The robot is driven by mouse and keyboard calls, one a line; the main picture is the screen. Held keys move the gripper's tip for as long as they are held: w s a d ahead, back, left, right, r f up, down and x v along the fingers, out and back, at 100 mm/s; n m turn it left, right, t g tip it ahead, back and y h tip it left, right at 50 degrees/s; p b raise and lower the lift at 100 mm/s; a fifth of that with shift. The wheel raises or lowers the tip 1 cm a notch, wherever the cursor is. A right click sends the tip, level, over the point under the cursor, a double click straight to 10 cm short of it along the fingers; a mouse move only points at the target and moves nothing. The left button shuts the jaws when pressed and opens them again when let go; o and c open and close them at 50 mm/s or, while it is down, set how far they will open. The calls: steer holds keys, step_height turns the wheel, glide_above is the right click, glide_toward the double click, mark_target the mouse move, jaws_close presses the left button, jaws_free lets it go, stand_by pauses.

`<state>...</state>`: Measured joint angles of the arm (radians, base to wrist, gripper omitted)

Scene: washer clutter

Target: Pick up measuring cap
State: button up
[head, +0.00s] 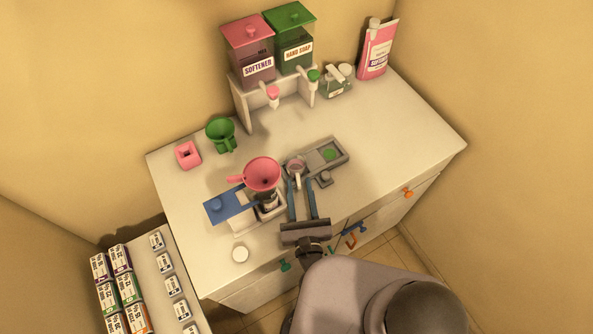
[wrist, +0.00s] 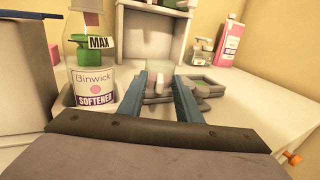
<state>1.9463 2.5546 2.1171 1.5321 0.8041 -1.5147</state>
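The measuring cap (head: 297,165) appears to be the small clear cup with a pinkish tint at the left end of the grey tray (head: 341,147). In the wrist view the cap (wrist: 160,72) shows as a faint translucent shape between the fingertips. My gripper (head: 299,182) reaches in from the front, its two blue fingers apart on either side of the cap's near side. In the wrist view my gripper (wrist: 162,80) looks open, with no clear finger contact. The cap's lower part is hard to make out.
A pink funnel (head: 262,173) sits above a Binwick softener bottle (wrist: 94,88) close left of my gripper, beside a blue-topped stand (head: 228,205). Dispensers (head: 250,65) stand behind. A green funnel (head: 220,133) is back left.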

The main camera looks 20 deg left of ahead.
steer(key=shift+w, duration=0.1)
jaws_close()
steer(key=shift+r, duration=0.3)
step_height(320, 180, up, 9)
steer(key=p, duration=0.2)
steer(key=shift+r, duration=0.2)
stand_by(1.0)
stand_by(0.9)
